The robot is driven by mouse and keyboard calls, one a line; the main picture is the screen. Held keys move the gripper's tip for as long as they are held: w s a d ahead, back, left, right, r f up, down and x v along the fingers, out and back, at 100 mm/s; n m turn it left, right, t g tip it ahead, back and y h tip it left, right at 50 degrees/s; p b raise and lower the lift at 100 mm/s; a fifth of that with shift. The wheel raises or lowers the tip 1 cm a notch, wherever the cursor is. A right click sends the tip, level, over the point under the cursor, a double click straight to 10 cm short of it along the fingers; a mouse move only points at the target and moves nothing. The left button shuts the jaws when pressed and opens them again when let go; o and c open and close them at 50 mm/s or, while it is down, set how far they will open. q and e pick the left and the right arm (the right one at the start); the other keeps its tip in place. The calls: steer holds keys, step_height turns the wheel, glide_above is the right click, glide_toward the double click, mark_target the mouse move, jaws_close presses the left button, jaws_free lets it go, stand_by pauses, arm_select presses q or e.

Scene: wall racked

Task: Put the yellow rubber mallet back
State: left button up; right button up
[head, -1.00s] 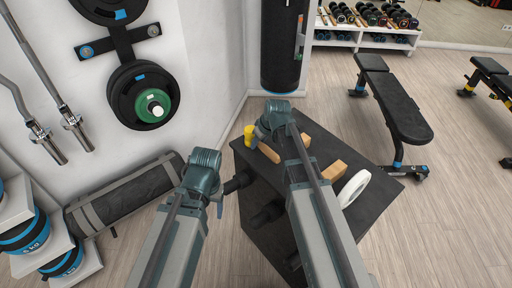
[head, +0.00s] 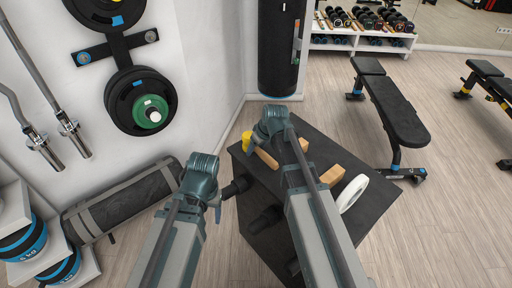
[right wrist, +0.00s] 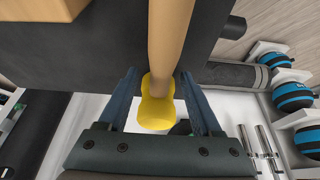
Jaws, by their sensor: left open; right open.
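The yellow rubber mallet lies on the top of a black stand. Its yellow head (head: 247,141) is at the stand's far left edge, and its wooden handle (head: 266,157) runs back towards the right. In the right wrist view the yellow head (right wrist: 156,108) shows between the two fingers of my right gripper (right wrist: 163,100). These fingers are apart, with a gap on each side of the mallet. In the head view my right gripper (head: 258,137) is over the stand's far left part, partly hidden by its wrist. My left gripper (head: 217,208) is open and empty, left of the stand.
Wooden blocks (head: 333,174) and a white ring (head: 352,193) lie on the black stand (head: 310,138). Dark pegs (head: 266,217) stick out of its side. A wall rack with plates (head: 141,101) and bars (head: 42,137) is at left. A bench (head: 394,106) stands right; floor between is clear.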

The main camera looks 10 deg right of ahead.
mark_target(266, 154)
steer(key=p+v, duration=1.1)
steer(key=v, duration=0.2)
steer(key=s+a+f+m+g+h, duration=0.1)
steer(key=s+a+g, duration=0.1)
steer(key=s+a, duration=0.3)
steer(key=s+a+f+g+h, duration=0.1)
steer(key=s+a, duration=0.4)
steer(key=s, duration=0.9)
steer(key=shift+f+m+g+h+b, duration=0.3)
steer(key=shift+m+g+h+b, duration=0.1)
steer(key=shift+g+h, duration=0.25)
